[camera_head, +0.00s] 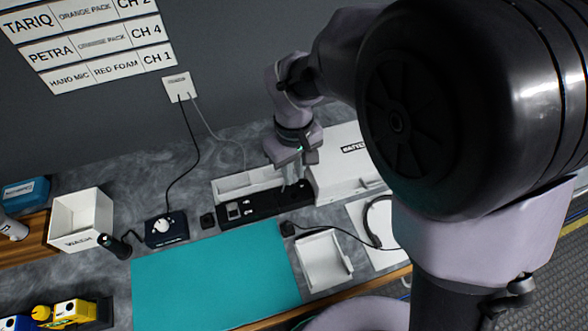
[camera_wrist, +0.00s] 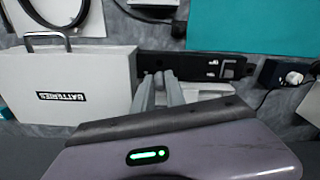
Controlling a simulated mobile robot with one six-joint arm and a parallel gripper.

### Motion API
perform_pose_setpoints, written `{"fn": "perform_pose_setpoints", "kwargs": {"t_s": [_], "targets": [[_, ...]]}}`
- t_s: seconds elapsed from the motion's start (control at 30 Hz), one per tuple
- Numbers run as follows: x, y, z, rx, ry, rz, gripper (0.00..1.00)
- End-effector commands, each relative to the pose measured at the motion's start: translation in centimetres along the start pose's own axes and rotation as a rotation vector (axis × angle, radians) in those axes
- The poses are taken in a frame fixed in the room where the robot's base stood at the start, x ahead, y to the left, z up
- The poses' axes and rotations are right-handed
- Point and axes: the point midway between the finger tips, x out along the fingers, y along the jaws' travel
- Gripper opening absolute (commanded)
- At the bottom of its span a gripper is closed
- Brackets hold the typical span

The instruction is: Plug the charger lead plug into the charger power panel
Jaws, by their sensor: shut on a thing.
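My gripper (camera_head: 290,186) points down over the right end of a long black strip with socket-like openings (camera_head: 265,206), which I take for the charger power panel. The strip also shows behind the fingers in the wrist view (camera_wrist: 190,66). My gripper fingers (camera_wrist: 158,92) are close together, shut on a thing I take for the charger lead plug. The fingers hide it, so I cannot tell whether it touches the panel. Grey pieces sit in the left half of the strip.
A white BATTERIES case (camera_head: 345,165) stands close right of my gripper. A white tray (camera_head: 235,186) lies behind the strip. A black dock (camera_head: 166,229) is wired to a wall plate (camera_head: 179,88). A small corded black block (camera_head: 288,229) lies in front. The teal mat (camera_head: 215,275) is clear.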

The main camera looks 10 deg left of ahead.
Motion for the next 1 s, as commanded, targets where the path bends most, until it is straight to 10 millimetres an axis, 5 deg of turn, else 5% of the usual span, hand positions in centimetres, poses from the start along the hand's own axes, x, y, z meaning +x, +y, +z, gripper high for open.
{"fn": "perform_pose_setpoints", "kwargs": {"t_s": [0.5, 1.0], "targets": [[5.7, 0.0, 0.0, 0.000, 0.000, 0.000, 0.00], [5.8, 0.0, 0.0, -0.001, 0.001, 0.000, 0.00]]}}
